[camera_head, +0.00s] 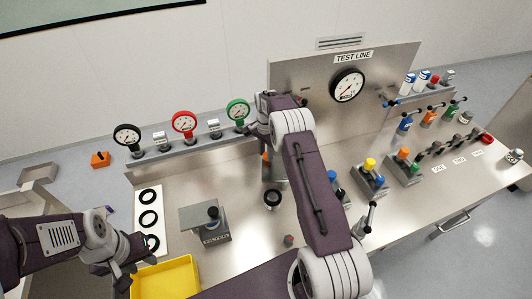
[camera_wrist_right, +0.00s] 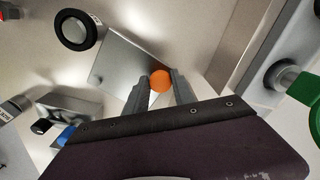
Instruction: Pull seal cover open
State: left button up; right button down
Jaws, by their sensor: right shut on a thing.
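A silver metal plate (camera_wrist_right: 120,62), which looks like the seal cover, shows in the right wrist view with an orange ball knob (camera_wrist_right: 160,81) at its edge. My right gripper (camera_wrist_right: 160,88) is shut on the orange knob, one finger on each side of it. In the head view my right gripper (camera_head: 265,148) is at the middle of the bench, partly hidden by its own wrist, with a bit of orange below it. My left gripper (camera_head: 122,270) hangs at the lower left beside the yellow tray. Its finger gap is not clear.
A black ring (camera_head: 272,198) sits in front of the plate. A white strip with several black rings (camera_head: 148,218) and a yellow tray (camera_head: 165,280) are at left. Red, black and green gauges (camera_head: 184,123) line the back ledge. Valves and coloured buttons (camera_head: 370,164) fill the right.

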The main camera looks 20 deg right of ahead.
jog(key=c, duration=1.1)
grip_release()
jog(key=shift+w, duration=0.1)
jog(key=shift+o, duration=0.2)
jog(key=shift+r, duration=0.25)
notch_tip(320, 180, up, 9)
jog(key=b, duration=0.2)
jog(key=shift+f, duration=0.2)
